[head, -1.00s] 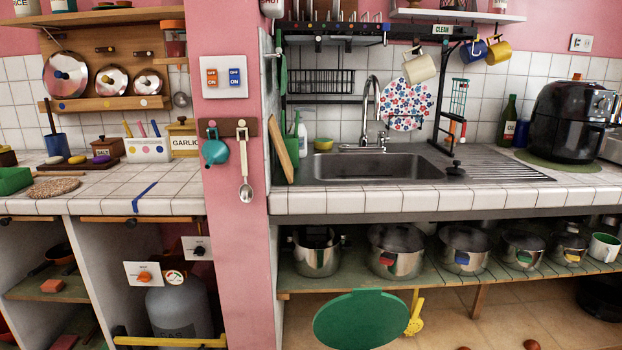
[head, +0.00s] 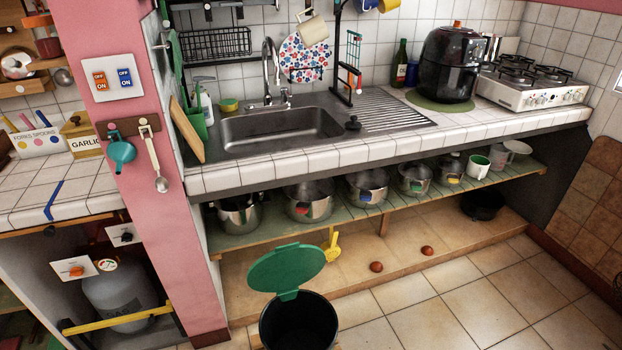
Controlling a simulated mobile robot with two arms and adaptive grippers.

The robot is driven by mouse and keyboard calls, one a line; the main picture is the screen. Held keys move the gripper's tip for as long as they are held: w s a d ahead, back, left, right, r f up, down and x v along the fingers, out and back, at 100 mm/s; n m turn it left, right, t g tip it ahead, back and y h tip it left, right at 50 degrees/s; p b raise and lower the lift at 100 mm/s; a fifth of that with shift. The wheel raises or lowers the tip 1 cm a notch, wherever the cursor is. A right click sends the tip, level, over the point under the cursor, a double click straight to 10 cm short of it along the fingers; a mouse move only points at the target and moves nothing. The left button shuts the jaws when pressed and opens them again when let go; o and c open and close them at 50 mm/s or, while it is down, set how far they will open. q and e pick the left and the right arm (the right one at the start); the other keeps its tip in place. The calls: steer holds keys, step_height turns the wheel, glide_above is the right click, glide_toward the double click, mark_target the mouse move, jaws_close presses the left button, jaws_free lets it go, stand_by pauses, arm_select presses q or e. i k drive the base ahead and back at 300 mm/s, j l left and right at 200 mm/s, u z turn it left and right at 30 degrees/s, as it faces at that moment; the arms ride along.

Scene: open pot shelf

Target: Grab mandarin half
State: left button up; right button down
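I see nothing I can surely name as a mandarin half. Two small reddish-brown round things, one nearer (head: 376,266) and one farther right (head: 427,250), lie on the low tan ledge under the pot shelf. They are too small to tell whether either is a mandarin half. Neither of my grippers is in view.
A dark bin (head: 300,325) with its green lid (head: 286,268) raised stands on the floor in front. The pot shelf (head: 330,213) holds several metal pots. Above it are the sink (head: 280,130), air fryer (head: 447,62) and stove (head: 532,85). Tiled floor (head: 480,300) at right is clear.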

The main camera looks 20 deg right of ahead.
mark_target(375, 266)
steer(key=i+l, duration=0.1)
steer(key=l, duration=0.3)
steer(key=i+l, duration=0.15)
steer(key=l, duration=0.25)
steer(key=i+l, duration=0.1)
steer(key=l, duration=0.25)
steer(key=i+l, duration=0.1)
steer(key=l, duration=0.3)
